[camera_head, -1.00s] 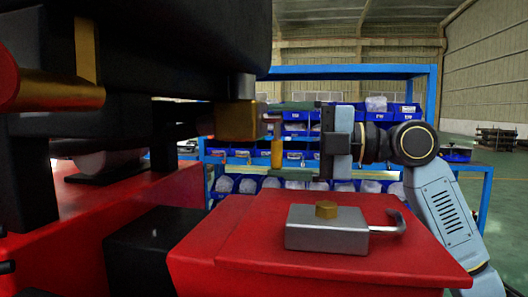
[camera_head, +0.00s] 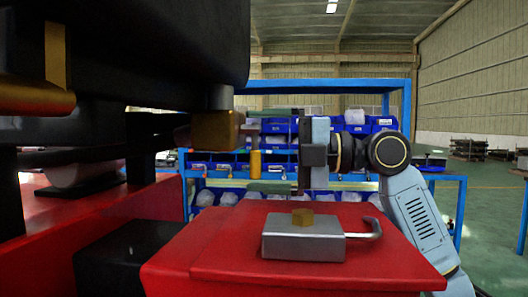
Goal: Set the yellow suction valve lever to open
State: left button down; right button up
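The yellow lever (camera_head: 255,163) hangs upright below and right of a brass valve block (camera_head: 214,132), left of centre in the head view. A small reddish link shows between lever and block. My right gripper (camera_head: 268,150) comes in from the right. Its fingers look spread, one above the lever's height and one below it, with the lever's handle between them near the tips. I see no finger closed on the lever, and cannot tell whether any touches it. My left gripper is not in view.
A red platform (camera_head: 390,262) carries a grey metal box (camera_head: 304,246) with a brass cap and bent handle, below my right gripper. Dark machine bodywork (camera_head: 150,45) overhangs the left. A blue rack with bins (camera_head: 325,86) stands behind. Open floor lies to the right.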

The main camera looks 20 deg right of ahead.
jog(key=v, duration=1.3)
jog(key=shift+s+d, duration=0.1)
jog(key=shift+d, duration=0.1)
